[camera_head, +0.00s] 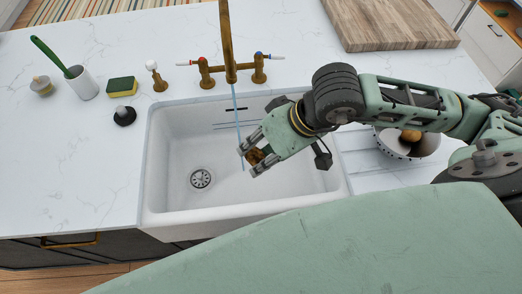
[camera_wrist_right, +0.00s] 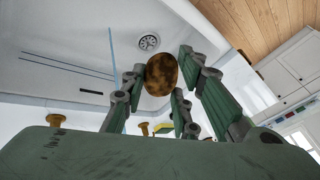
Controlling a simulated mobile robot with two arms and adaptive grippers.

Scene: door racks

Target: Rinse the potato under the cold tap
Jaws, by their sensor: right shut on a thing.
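My right gripper (camera_head: 254,161) reaches in from the right over the white sink (camera_head: 168,160). It is shut on a brown potato (camera_head: 256,156), held above the sink floor. In the right wrist view the potato (camera_wrist_right: 161,74) sits between the fingertips. A thin blue stream of water (camera_head: 238,115) falls from the brass tap (camera_head: 228,45) right beside the potato; I cannot tell if it touches it. The tap has a red-marked handle (camera_head: 190,63) on the left and a blue-marked handle (camera_head: 268,56) on the right. My left gripper is not in view.
A drain (camera_head: 201,178) lies in the sink floor. A colander (camera_head: 395,149) with a brown item stands right of the sink, partly behind my arm. A sponge (camera_head: 122,87), a brush cup (camera_head: 83,84) and a black stopper (camera_head: 124,116) stand left. A wooden board (camera_head: 390,25) lies behind.

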